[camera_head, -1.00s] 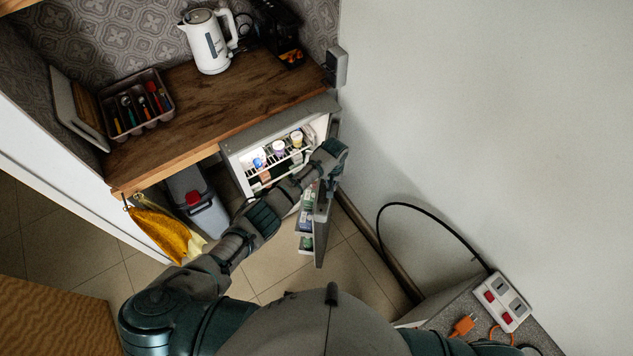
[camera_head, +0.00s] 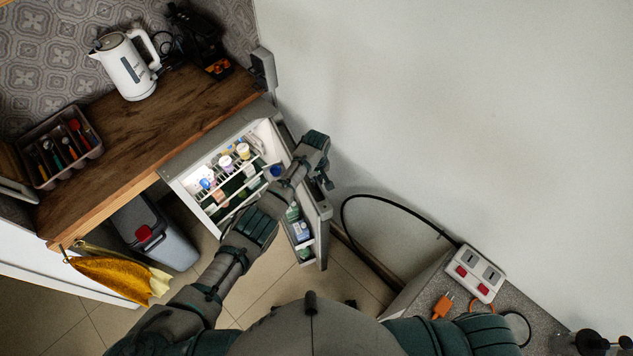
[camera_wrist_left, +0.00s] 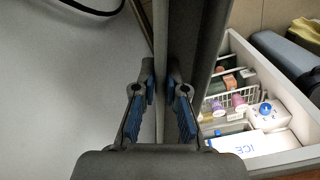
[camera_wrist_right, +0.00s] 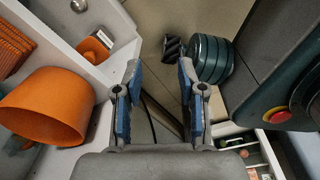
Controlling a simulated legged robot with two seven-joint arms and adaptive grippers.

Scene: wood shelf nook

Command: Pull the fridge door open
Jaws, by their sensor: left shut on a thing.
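The fridge (camera_head: 185,183) under the wooden counter stands open, and its lit inside shows several jars and bottles. Its door (camera_head: 319,225) stands swung out on the right, with items in the inner racks. My left gripper (camera_head: 318,178) is at the door. In the left wrist view, its blue-padded fingers (camera_wrist_left: 164,85) are on either side of the upright door edge (camera_wrist_left: 161,35), shut on it. My right gripper (camera_wrist_right: 158,75) shows in the right wrist view with its fingers apart and nothing between them.
A pale wall (camera_head: 450,120) is to the right of the door. A grey bin (camera_head: 158,235) and a hanging yellow cloth (camera_head: 115,275) are left of the fridge. A power strip (camera_head: 474,272) lies at the right. An orange bowl (camera_wrist_right: 48,105) is beside my right gripper.

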